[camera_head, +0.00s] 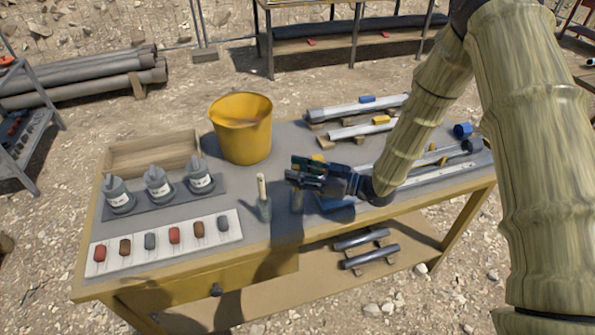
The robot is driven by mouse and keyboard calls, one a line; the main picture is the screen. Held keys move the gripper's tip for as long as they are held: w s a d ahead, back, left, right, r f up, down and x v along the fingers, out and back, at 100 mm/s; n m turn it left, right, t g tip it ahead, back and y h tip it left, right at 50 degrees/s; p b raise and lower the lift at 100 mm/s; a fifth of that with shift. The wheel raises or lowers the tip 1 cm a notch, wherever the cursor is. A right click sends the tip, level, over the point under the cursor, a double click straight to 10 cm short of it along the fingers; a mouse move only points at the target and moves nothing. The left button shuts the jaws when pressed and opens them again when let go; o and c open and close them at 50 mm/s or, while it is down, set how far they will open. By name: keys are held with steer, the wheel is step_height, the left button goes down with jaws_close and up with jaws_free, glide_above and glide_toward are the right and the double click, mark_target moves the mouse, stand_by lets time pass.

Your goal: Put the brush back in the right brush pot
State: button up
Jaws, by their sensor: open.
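A small grey pot (265,212) stands on the workbench left of the middle, with a pale wooden handle (262,187) upright in it. A second grey pot (296,200) stands to its right, just below my gripper, and its top is partly hidden. My gripper (294,171) is open and points left, above and beside the right pot. Dark and green parts show at its fingers; I cannot tell a brush between them. No loose brush can be made out clearly on the bench.
A yellow bucket (242,133) stands behind the pots. Grey bottles (158,186) and a white strip (165,246) with several coloured pieces are on the left. Pipes on blocks (357,108) lie at the back right. A blue item (335,204) lies under my arm.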

steer(key=v, duration=1.2)
steer(key=shift+s+f, duration=0.1)
stand_by(0.7)
